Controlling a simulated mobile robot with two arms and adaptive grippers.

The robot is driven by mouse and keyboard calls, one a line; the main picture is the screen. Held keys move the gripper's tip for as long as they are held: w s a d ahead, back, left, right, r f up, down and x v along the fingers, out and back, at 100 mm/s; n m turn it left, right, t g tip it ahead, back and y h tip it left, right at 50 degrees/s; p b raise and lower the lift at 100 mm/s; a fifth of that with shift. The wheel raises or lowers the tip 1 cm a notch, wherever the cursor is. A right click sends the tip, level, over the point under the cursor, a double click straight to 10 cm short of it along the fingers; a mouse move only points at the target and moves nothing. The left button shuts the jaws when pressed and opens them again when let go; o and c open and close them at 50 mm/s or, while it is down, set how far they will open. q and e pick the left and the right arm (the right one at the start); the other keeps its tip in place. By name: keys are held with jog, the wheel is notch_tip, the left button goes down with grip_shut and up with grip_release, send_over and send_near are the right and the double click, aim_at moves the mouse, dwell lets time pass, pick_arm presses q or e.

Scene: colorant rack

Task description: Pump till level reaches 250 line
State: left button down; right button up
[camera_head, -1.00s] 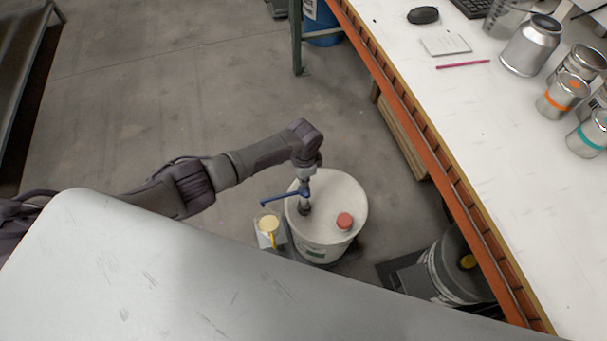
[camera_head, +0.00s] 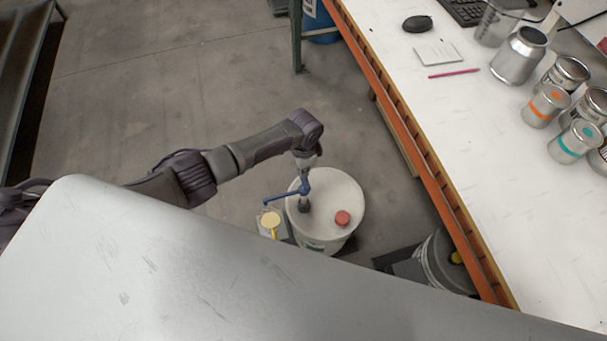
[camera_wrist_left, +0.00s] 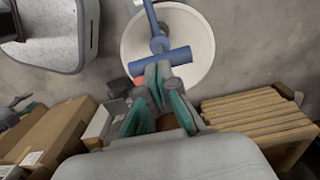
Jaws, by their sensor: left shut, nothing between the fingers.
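A pail with a whitish round lid (camera_head: 338,190) and a red cap (camera_head: 342,218) stands on the floor. A blue pump (camera_head: 288,195) rises from its lid, its spout reaching left. A small container with yellow contents (camera_head: 270,219) stands below the spout end; its lines and level are too small to read. My left gripper (camera_head: 306,166) is above the pump, pointing down. In the left wrist view its teal-padded fingers (camera_wrist_left: 160,88) are shut and empty, close to the pump's blue crossbar (camera_wrist_left: 160,62); whether they touch it I cannot tell. My right gripper is not in view.
A white workbench (camera_head: 480,170) with an orange edge runs along the right, carrying several cans (camera_head: 575,140). A second, dark pail (camera_head: 443,262) stands below its edge. A large grey surface fills the foreground. The floor behind the pail is open.

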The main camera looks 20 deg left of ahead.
pick_arm(q)
jog(key=shift+f+b, duration=1.7)
jog(key=shift+f, duration=0.25)
notch_tip(320, 180, up, 4)
jog(key=p, duration=0.4)
notch_tip(320, 180, up, 6)
jog(key=p, duration=0.6)
jog(key=shift+f, duration=0.1)
